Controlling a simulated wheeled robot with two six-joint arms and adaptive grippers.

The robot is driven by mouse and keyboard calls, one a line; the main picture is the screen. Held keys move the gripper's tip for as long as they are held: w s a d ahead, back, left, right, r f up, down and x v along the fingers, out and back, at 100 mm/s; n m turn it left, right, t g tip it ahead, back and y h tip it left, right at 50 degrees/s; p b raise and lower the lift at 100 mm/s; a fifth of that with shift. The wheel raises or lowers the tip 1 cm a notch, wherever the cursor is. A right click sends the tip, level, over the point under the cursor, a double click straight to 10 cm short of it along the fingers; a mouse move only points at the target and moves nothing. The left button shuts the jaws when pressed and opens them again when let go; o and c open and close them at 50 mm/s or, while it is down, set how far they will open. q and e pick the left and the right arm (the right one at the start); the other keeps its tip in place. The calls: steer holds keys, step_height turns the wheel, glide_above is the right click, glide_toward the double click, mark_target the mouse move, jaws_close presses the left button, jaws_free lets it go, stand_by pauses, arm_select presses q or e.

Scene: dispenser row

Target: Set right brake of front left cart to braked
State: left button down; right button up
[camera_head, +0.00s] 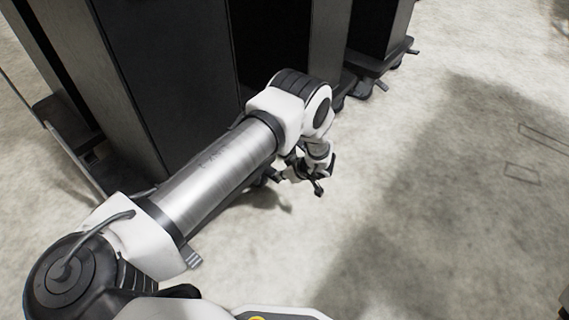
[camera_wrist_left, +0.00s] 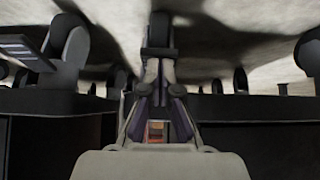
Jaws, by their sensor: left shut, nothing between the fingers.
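The nearest dark, tall cart (camera_head: 190,70) stands at the left in the head view, partly behind my left arm. A grey ridged pedal (camera_head: 193,259), apparently a brake, shows low beside my arm. Its exact tilt is unclear. My left gripper (camera_head: 318,186) is low over the floor, right of the cart row, shut and empty. In the left wrist view, which looks upside down, the shut fingers (camera_wrist_left: 160,35) are near a cart's underside. A pedal (camera_wrist_left: 24,50) and a caster (camera_wrist_left: 68,45) are left of them, apart from the fingers. My right gripper is out of view.
More dark carts stand behind in a row, with a base (camera_head: 367,64) and a brake pedal (camera_head: 381,85) jutting toward the floor. Several casters and a dark cart base edge (camera_wrist_left: 50,103) fill the left wrist view. The pale floor (camera_head: 430,220) at the right is clear.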

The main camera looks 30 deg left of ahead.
arm_select(q)
steer(key=shift+d+f, duration=0.2)
steer(key=shift+f, duration=0.55)
steer(key=shift+r+p, duration=0.4)
steer(key=shift+r, duration=0.4)
